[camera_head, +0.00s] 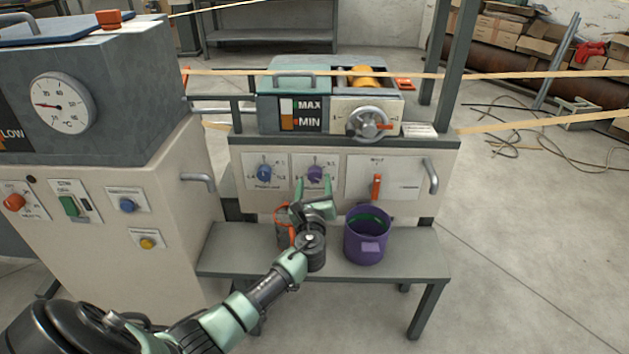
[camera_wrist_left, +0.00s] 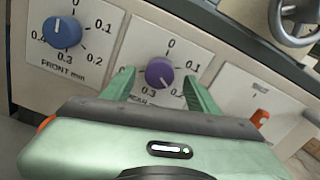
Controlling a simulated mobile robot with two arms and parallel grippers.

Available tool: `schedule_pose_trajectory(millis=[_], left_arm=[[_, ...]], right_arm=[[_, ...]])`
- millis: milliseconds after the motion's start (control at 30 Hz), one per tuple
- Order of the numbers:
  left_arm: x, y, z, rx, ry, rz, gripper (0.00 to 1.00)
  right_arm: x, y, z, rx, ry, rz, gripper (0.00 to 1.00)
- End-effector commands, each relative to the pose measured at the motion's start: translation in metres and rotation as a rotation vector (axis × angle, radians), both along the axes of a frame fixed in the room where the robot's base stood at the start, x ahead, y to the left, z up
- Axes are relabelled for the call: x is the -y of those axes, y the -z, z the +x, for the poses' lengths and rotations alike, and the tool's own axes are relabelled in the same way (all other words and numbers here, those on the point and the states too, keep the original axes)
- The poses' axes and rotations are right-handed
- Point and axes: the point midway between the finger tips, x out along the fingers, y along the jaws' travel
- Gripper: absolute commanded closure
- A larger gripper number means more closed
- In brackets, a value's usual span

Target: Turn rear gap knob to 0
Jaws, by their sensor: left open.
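The rear gap knob is the purple knob (camera_head: 315,173) on the machine's front panel. In the left wrist view the purple knob (camera_wrist_left: 159,71) sits on a white plate with 0 at the top and 0.1 and 0.3 legible; its lower label is partly covered by my gripper. I cannot tell surely where its pointer stands. My left gripper (camera_head: 314,185) is open, its green fingers pointing at the panel. In the left wrist view the left gripper (camera_wrist_left: 159,80) has one finger on each side of the purple knob, apparently not clamped on it. My right gripper is not in view.
The blue front knob (camera_head: 264,173) is close on the left, labelled FRONT mm in the wrist view. An orange lever (camera_head: 376,187) and a metal handle (camera_head: 431,176) are to the right. Below, a purple bucket (camera_head: 367,240) and dark cans stand on a grey bench (camera_head: 420,262).

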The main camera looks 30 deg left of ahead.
Motion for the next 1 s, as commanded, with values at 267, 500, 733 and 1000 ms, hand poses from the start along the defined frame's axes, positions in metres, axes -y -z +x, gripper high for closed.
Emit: schedule_pose_trajectory(millis=[267,500,733,1000], left_arm=[[-0.016,0.001,0.025,0.000,-0.001,-0.001,0.41],[-0.017,0.000,0.027,0.001,0.000,-0.003,0.41],[-0.017,0.001,0.027,0.001,-0.001,-0.003,0.91],[-0.017,0.001,0.027,0.008,0.000,-0.017,1.00]], right_arm=[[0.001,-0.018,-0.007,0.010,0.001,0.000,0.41],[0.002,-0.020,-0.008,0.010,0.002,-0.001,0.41],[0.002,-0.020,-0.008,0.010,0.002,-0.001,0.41],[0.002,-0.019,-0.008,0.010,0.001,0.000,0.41]])
